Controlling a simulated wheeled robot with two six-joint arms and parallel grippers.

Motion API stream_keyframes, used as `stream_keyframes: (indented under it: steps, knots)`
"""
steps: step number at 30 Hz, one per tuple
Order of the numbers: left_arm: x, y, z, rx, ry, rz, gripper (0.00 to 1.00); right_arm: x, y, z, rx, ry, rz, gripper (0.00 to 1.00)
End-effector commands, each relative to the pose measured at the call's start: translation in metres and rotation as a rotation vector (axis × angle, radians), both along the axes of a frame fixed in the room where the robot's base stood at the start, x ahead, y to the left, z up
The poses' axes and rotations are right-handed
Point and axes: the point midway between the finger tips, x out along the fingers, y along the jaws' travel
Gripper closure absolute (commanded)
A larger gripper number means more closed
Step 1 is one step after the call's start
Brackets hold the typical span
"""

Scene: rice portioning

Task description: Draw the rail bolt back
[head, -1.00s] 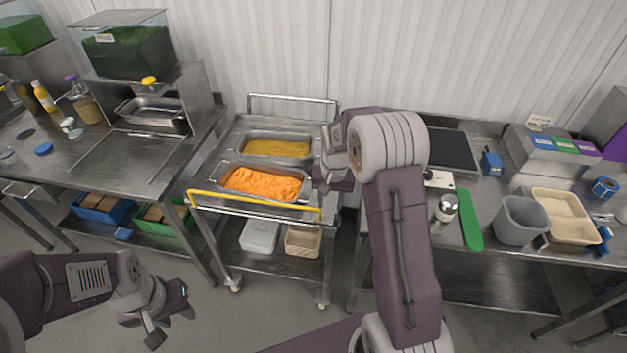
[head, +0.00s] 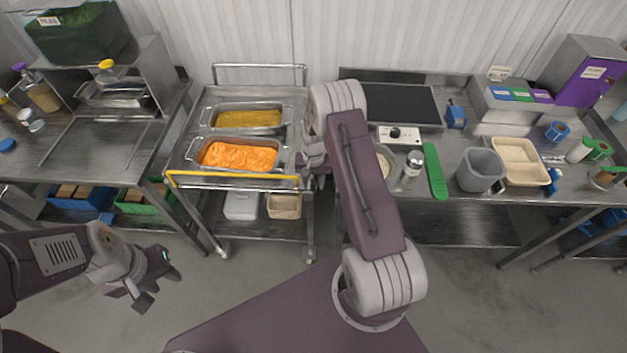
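The steel cart carries a yellow front rail (head: 225,181) along its near edge. The rail lies level across the cart front. I cannot make out the bolt; the rail's right end is close to my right gripper. My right gripper (head: 312,165) is at the cart's right side, beside the rail's right end. Its fingers are small and partly covered by my own wrist, so I cannot tell whether they are open or touch anything. My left gripper (head: 159,287) hangs over the floor at the lower left, its fingers apart and empty, away from the cart.
The cart top holds a tray of orange food (head: 238,156) and a tray of yellow food (head: 248,119). A steel table (head: 105,145) stands left. Floor in front is clear.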

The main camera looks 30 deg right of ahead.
Motion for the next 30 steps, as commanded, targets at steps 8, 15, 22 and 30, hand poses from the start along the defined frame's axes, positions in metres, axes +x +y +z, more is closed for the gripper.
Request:
stream_keyframes:
  steps: [8,15,22,30]
  knots:
    - [-0.0001,0.0,0.0002,0.0,0.0,0.0,0.64,0.0002,0.0,-0.003,-0.001,-0.001,0.0,0.65]
    - [-0.0001,0.0,0.0002,0.0,0.0,0.0,0.64,0.0003,0.0001,-0.0026,-0.001,-0.001,0.0,1.0]
    - [0.0,0.0,0.0004,0.0,0.0,0.0,0.64,0.0002,0.0001,-0.0023,-0.001,-0.001,0.0,1.0]
    - [-0.0001,0.0,0.0005,0.0,0.0,0.0,0.64,0.0002,0.0003,-0.0018,0.0,0.0,0.0,1.0]
